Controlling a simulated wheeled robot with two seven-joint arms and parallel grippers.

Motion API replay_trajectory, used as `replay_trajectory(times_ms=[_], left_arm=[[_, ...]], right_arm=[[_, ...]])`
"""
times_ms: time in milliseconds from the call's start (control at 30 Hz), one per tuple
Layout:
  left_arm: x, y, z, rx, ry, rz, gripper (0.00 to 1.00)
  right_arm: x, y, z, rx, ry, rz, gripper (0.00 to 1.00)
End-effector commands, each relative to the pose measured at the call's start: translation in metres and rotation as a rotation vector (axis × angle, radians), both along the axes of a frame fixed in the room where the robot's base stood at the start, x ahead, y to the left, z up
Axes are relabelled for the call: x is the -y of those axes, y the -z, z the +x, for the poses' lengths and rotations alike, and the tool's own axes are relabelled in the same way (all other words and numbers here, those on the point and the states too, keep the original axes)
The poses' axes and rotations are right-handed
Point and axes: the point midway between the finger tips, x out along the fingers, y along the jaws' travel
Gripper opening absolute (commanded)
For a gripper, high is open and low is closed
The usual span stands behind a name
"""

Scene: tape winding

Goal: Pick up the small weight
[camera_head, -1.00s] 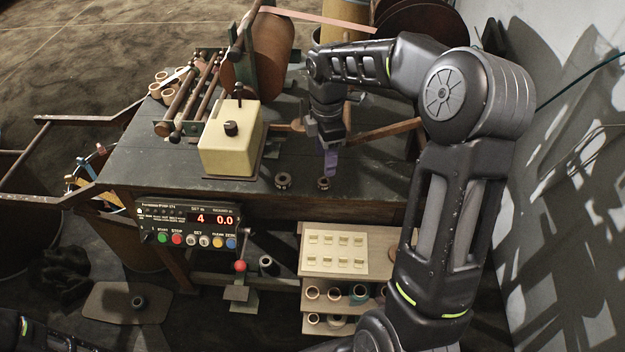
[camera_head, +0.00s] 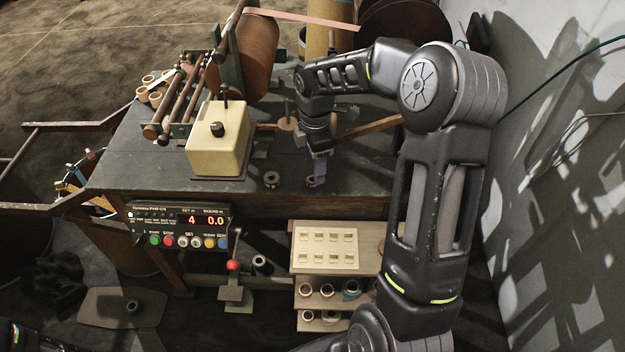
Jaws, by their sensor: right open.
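Two small dark round pieces stand near the front edge of the dark worktable (camera_head: 130,160), and either could be the small weight. The other piece (camera_head: 311,182) is right under my right gripper (camera_head: 318,172). My right gripper points down, with purplish fingers open. Its fingertips are at or just above this piece, partly covering it; I cannot tell whether they touch it. My left gripper is out of view; only a bit of my left arm shows at the bottom left corner.
The cream box (camera_head: 215,145) with dark knobs stands left of the gripper. Behind are rollers (camera_head: 180,95) and a large brown roll (camera_head: 268,55). A control box (camera_head: 180,226) hangs at the table's front, with a shelf (camera_head: 322,247) of small parts at its right.

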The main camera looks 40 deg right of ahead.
Motion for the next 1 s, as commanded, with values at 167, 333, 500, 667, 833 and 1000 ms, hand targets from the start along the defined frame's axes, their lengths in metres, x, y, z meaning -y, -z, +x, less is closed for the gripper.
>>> replay_trajectory(times_ms=[167,333,500,667,833,1000], left_arm=[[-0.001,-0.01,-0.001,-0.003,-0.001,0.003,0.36],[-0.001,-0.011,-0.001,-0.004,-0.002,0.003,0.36],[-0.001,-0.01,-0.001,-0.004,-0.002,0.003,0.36],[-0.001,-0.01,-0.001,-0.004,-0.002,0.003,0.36],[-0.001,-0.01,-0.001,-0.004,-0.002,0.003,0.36],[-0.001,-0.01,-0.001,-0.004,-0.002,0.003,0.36]], right_arm=[[0.0,0.025,0.001,-0.005,0.0,0.003,0.53],[0.0,0.042,0.002,-0.001,-0.001,0.001,0.53],[0.001,0.043,0.002,0.001,0.0,0.001,0.53],[0.0,0.043,0.002,0.001,0.0,0.001,0.53],[0.0,0.043,0.002,0.002,0.0,0.002,0.53],[0.0,0.043,0.002,0.001,0.0,0.001,0.47]])
